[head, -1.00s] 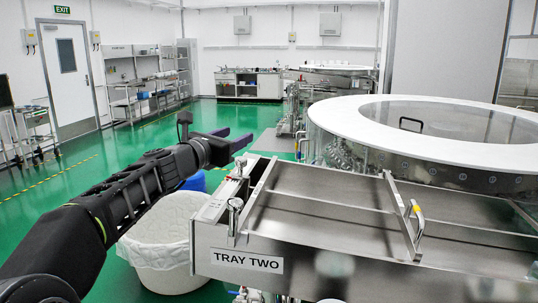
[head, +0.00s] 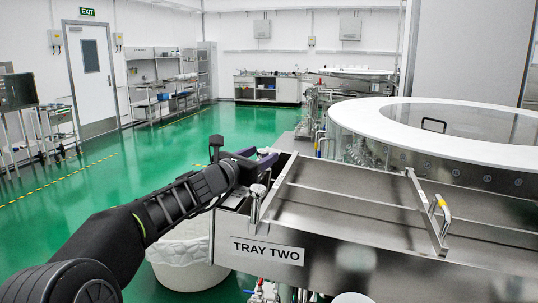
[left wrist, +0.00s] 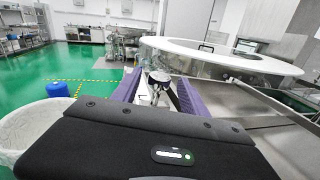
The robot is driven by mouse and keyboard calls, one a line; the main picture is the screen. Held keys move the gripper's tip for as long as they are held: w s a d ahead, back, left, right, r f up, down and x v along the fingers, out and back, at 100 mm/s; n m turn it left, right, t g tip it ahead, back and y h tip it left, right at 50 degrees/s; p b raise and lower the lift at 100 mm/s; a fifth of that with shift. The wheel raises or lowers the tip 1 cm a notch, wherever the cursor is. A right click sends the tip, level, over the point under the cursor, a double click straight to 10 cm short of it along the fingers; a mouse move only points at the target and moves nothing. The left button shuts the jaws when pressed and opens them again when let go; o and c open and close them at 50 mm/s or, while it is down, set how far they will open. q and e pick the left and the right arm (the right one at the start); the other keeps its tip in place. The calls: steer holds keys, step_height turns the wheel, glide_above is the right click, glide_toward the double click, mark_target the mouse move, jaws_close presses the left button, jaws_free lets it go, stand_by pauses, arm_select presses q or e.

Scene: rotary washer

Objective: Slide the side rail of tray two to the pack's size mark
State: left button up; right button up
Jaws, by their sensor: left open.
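Tray two (head: 330,245) is a steel tray with a "TRAY TWO" label on its front wall. A rail (head: 428,210) with an upright handle (head: 440,213) crosses it on the right. Another rail (head: 282,187) runs near its left end, beside a metal knob (head: 257,195) at the left front corner. My left gripper (head: 258,157) is open above the tray's left end, behind the knob in the head view. In the left wrist view, a metal knob (left wrist: 159,84) shows between the spread purple fingers (left wrist: 160,90); contact cannot be told. No pack or size mark is legible. My right gripper is out of view.
A white lined bin (head: 185,262) stands on the floor left of the tray. The large round washer (head: 440,130) with a white rim stands behind it. A blue object (left wrist: 58,90) is on the floor.

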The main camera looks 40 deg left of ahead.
arm_select(q)
steer(key=w, duration=0.3)
steer(key=w+p, duration=0.1)
steer(key=w, duration=0.1)
steer(key=shift+a, duration=0.25)
jaws_close()
stand_by(1.2)
